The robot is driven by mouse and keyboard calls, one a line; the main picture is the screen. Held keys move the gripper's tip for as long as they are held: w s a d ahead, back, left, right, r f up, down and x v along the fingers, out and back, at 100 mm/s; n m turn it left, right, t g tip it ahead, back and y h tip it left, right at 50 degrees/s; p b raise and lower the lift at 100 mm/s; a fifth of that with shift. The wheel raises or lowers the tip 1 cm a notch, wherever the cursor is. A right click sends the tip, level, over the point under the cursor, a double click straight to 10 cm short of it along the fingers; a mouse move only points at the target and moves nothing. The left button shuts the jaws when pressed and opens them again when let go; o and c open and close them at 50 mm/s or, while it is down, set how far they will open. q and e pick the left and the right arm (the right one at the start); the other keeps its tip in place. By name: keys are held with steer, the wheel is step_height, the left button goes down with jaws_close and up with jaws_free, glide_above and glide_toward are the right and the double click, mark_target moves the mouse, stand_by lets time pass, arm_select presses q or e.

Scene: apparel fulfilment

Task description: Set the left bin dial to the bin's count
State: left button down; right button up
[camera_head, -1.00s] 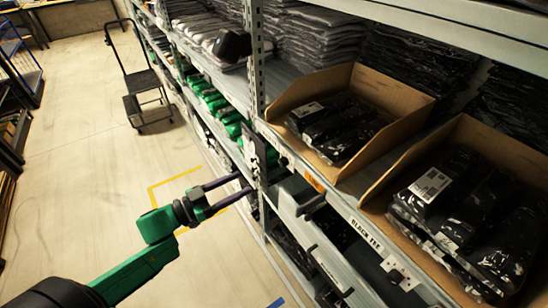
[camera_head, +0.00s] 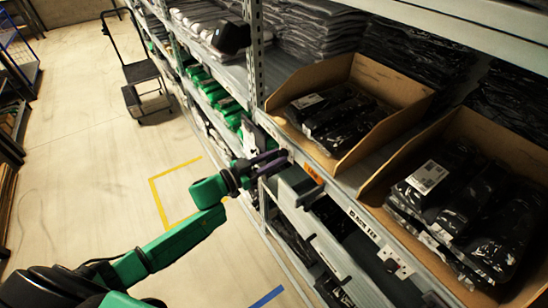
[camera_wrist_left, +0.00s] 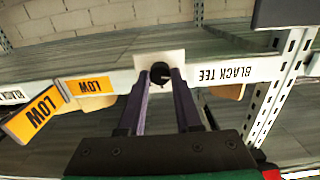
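The left bin (camera_head: 365,80) is an open cardboard box on the shelf, holding a few dark plastic-wrapped garments (camera_head: 335,115); the exact count is hard to tell. The left bin dial is a black round knob (camera_wrist_left: 160,71) on a white plate (camera_wrist_left: 172,58), on the shelf's front rail in the left wrist view. My left gripper (camera_head: 280,163) is at the rail below the left bin, hiding the dial in the head view. In the wrist view its two fingers (camera_wrist_left: 160,76) stand on either side of the knob, apparently with a small gap. My right gripper is out of view.
A right cardboard bin (camera_head: 475,130) with dark packs stands beside it. A white dial plate (camera_head: 396,263), a BLACK TEE label (camera_head: 362,224) and an orange LOW tag (camera_head: 313,173) are along the rail. The floor at left is open, with a cart (camera_head: 142,72) farther back.

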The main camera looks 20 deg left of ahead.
arm_select(q)
steer(key=shift+m, duration=0.3)
steer(key=m+b, duration=0.1)
steer(key=m, duration=0.2)
steer(key=shift+m+b, duration=0.8)
steer(key=shift+m, duration=1.2)
steer(key=c, duration=0.6)
jaws_free()
